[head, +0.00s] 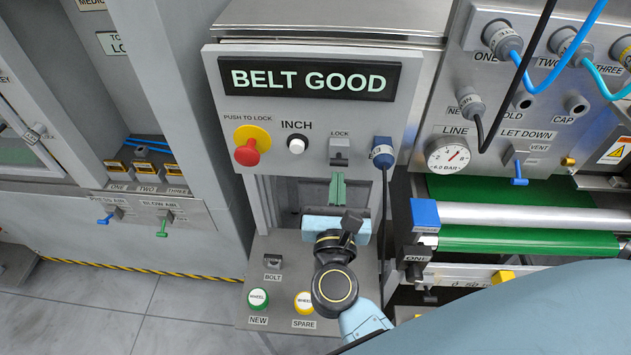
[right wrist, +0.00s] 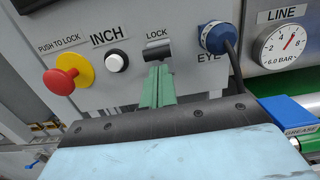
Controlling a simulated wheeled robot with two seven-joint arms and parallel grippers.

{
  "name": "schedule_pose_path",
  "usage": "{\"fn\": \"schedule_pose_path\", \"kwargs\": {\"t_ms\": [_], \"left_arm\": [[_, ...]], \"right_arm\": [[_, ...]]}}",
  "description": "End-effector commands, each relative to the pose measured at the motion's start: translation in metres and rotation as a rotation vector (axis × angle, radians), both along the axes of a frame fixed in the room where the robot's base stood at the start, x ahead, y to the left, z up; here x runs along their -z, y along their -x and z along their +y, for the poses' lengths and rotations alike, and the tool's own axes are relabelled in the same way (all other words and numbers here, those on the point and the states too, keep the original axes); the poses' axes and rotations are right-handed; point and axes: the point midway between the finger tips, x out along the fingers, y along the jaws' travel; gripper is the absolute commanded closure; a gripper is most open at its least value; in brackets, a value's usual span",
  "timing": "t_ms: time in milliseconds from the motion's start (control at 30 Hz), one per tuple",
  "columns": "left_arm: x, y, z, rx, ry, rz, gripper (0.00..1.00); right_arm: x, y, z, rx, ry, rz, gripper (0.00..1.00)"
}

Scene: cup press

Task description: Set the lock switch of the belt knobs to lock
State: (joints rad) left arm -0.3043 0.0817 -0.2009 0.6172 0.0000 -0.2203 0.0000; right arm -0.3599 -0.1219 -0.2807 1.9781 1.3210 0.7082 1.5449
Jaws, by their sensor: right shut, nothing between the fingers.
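The lock switch (head: 339,152) is a small grey lever switch under the word LOCK, on the grey panel below the BELT GOOD display. In the right wrist view the lock switch (right wrist: 158,51) shows a dark, rounded lever. Which position it is set to I cannot tell. My right gripper (head: 338,177) has its green fingers shut together and empty, pointing at the panel just below the switch. In the right wrist view the tips of my right gripper (right wrist: 158,70) sit right under the lever; whether they touch it is unclear. My left gripper is not in view.
Left of the switch are a white INCH button (head: 296,146) and a red push knob (head: 246,155) on a yellow disc. A blue EYE sensor (head: 383,152) with a cable is close on the right. A pressure gauge (head: 447,155) and green belt (head: 520,190) lie further right.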

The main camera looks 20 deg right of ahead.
Motion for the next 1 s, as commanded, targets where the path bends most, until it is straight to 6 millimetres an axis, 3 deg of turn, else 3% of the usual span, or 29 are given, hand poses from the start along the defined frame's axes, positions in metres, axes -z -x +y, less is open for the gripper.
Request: {"fn": "schedule_pose_path", "kwargs": {"t_ms": [400,1000], "left_arm": [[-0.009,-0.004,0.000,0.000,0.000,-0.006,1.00],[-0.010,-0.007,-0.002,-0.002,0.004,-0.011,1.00]], "right_arm": [[-0.017,0.002,-0.007,0.016,-0.001,-0.001,1.00],[-0.020,0.001,-0.007,0.016,0.001,-0.003,1.00]]}}
